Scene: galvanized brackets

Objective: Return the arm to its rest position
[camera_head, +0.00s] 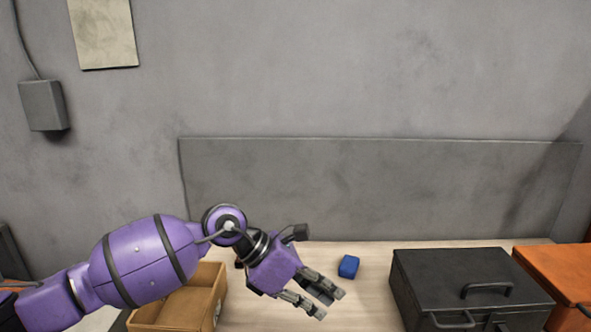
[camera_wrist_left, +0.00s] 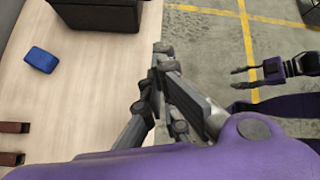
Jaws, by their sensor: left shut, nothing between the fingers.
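My left arm reaches in from the left in the head view. Its left gripper (camera_head: 331,304) is over the light wooden table, just right of the cardboard box, with its fingers shut and nothing between them. In the left wrist view its fingers (camera_wrist_left: 150,100) show near the middle, by the table's edge. My right gripper (camera_wrist_left: 237,79) shows at the right of the left wrist view, over the floor, small and dark; whether it is open or shut is unclear.
A blue block (camera_head: 348,266) lies on the table (camera_head: 365,300) close behind the left gripper. An open cardboard box (camera_head: 205,300) is partly behind my left arm. A black toolbox (camera_head: 450,275) and an orange box (camera_head: 560,272) stand to the right. A grey panel (camera_head: 380,185) stands behind.

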